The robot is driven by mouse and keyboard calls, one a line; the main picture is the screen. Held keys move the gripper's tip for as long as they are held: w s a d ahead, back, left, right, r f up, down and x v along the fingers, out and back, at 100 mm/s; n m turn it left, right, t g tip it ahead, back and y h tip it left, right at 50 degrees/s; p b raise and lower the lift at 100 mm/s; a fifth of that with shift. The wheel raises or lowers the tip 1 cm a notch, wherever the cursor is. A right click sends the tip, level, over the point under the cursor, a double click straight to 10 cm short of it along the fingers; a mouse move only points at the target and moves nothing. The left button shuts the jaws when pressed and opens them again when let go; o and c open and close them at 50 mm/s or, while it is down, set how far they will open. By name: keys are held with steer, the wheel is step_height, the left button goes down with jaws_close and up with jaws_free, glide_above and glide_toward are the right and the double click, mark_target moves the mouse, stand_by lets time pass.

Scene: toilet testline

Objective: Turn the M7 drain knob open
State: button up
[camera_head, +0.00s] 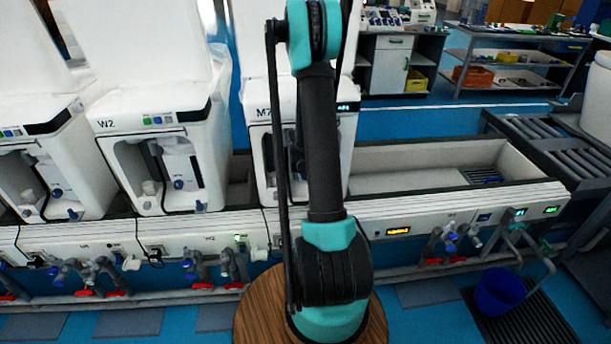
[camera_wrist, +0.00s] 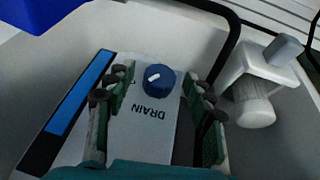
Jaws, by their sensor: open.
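The drain knob (camera_wrist: 159,79) is a round blue knob with a white pointer mark, in the wrist view. It sits on a white panel (camera_wrist: 150,132) with the word DRAIN, which reads upside down. My gripper (camera_wrist: 160,90) is open, its two green-padded fingers on either side of the knob with gaps to it. I cannot tell how far the fingertips are above the panel. In the head view the M7 unit (camera_head: 258,112) is mostly hidden behind my arm, and my gripper and the knob are not visible there.
A white fitting (camera_wrist: 258,85) and a black hose (camera_wrist: 233,38) lie right of the fingers. A blue strip (camera_wrist: 82,93) runs along the panel's left. The W2 unit (camera_head: 165,120) stands left of M7. An open trough (camera_head: 410,180) lies to the right.

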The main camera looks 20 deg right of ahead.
steer(key=c, duration=1.2)
steer(key=shift+o, duration=0.2)
steer(key=y, duration=0.1)
steer(key=t+y, duration=0.1)
steer(key=y, duration=0.1)
steer(key=shift+s+d+m, duration=0.1)
steer(key=shift+d+m, duration=0.3)
steer(key=shift+d+f+m+t+y, duration=0.1)
steer(key=shift+m+t+y, duration=0.35)
steer(key=shift+y, duration=1.45)
steer(key=o, duration=1.2)
steer(key=shift+c, duration=0.2)
